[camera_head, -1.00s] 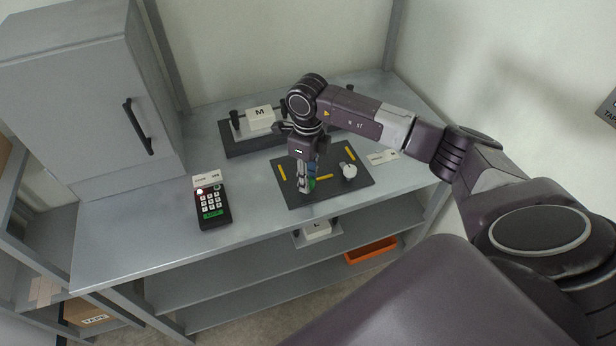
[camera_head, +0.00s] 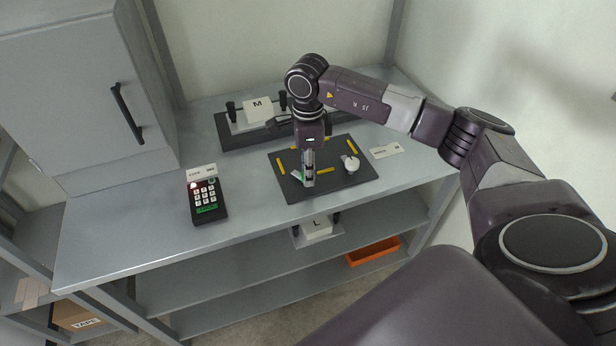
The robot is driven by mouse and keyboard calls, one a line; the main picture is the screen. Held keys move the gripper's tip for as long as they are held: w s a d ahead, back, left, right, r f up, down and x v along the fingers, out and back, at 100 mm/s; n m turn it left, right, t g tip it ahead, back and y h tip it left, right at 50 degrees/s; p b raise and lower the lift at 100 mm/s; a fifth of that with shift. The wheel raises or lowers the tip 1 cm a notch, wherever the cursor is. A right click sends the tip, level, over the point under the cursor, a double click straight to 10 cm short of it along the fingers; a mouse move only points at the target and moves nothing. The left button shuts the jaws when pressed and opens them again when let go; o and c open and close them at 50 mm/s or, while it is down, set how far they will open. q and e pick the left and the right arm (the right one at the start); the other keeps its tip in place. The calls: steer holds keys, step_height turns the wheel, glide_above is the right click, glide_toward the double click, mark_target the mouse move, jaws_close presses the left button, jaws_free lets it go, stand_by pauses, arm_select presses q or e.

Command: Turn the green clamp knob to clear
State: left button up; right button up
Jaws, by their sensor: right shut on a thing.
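The green clamp knob (camera_head: 298,176) is mostly hidden by my right gripper; a small green part shows at the left of the fingers. It sits on a dark mat or plate (camera_head: 285,191) with several yellow marks. My right gripper (camera_head: 308,182) points down over the plate and is shut on the knob. A white knob-like part (camera_head: 351,163) stands on the same plate to the right, apart from the gripper. My left gripper is not in view.
A black keypad (camera_head: 207,214) lies on the grey bench (camera_head: 120,235), left of the plate. A block marked M (camera_head: 258,111) sits in a fixture behind. A tall grey cabinet (camera_head: 70,90) stands at left. A block marked L (camera_head: 316,227) and an orange tray (camera_head: 372,252) are below.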

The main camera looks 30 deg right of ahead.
steer(key=n+b, duration=0.3)
steer(key=shift+w+f+n, duration=0.1)
steer(key=shift+f+n, duration=0.05)
steer(key=shift+n, duration=0.25)
steer(key=n+b, duration=0.1)
steer(key=n, duration=0.1)
steer(key=shift+n+b, duration=0.35)
steer(key=shift+n, duration=0.05)
steer(key=n+b, duration=0.1)
steer(key=n, duration=0.2)
steer(key=shift+b, duration=0.4)
steer(key=shift+r+n+b, duration=0.2)
steer(key=shift+n+b, duration=0.3)
steer(key=shift+n, duration=0.7)
steer(key=o, duration=1.2)
steer(key=shift+c, duration=0.2)
